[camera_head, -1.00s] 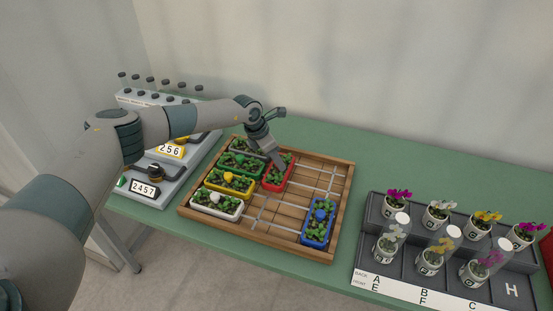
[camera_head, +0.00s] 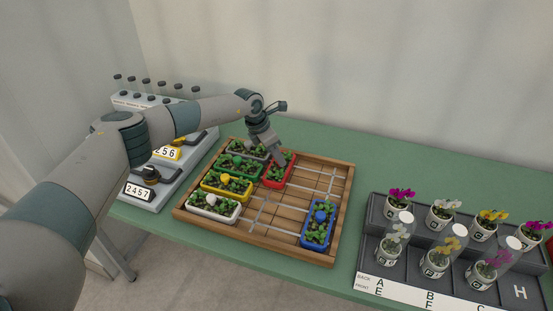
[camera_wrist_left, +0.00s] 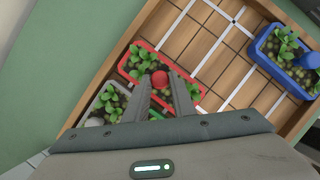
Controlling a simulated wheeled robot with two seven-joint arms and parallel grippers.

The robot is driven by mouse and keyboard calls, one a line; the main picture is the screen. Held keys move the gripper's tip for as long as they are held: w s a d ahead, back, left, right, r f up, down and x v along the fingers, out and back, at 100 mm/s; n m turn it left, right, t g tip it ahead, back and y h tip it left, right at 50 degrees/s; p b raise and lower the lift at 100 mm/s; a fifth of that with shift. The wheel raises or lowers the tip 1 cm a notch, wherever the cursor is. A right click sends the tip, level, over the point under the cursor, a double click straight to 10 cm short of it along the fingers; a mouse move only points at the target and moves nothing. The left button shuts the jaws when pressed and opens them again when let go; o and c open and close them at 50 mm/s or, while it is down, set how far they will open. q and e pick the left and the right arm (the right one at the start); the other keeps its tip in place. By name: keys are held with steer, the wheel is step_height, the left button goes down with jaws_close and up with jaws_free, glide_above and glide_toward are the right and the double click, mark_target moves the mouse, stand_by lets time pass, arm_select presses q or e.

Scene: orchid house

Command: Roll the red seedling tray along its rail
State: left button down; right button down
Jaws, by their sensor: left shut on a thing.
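The red seedling tray (camera_head: 271,184) stands near the back of the wooden rail board (camera_head: 345,205), right of the green and grey trays. In the left wrist view the red tray (camera_wrist_left: 205,92) has green seedlings and a red knob (camera_wrist_left: 160,79) in its middle. My left gripper (camera_head: 280,161) reaches down into the red tray from above. In the left wrist view its fingers (camera_wrist_left: 160,92) are closed around the red knob. My right gripper is in no view.
On the board are a grey tray (camera_head: 232,152), a green tray (camera_head: 231,169), a yellow tray (camera_head: 213,191), a white tray (camera_head: 200,211) and, at right, a blue tray (camera_head: 316,241). Bare rails lie between red and blue. A dark orchid stand (camera_head: 375,215) is at right.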

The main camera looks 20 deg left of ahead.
arm_select(q)
steer(key=shift+w+r, duration=0.2)
steer(key=c, duration=1.6)
jaws_free()
steer(key=shift+o, duration=0.4)
steer(key=shift+w+f, duration=0.1)
steer(key=shift+f, duration=0.1)
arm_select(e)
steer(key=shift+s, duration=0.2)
arm_select(q)
steer(key=shift+r, duration=0.15)
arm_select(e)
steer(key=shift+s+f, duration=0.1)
arm_select(q)
steer(key=shift+a+r, duration=0.1)
steer(key=shift+r, duration=0.05)
steer(key=shift+s+a+r, duration=0.1)
steer(key=shift+s+r, duration=0.1)
steer(key=shift+r, duration=0.1)
steer(key=b+v, duration=0.4)
steer(key=v, duration=1.2)
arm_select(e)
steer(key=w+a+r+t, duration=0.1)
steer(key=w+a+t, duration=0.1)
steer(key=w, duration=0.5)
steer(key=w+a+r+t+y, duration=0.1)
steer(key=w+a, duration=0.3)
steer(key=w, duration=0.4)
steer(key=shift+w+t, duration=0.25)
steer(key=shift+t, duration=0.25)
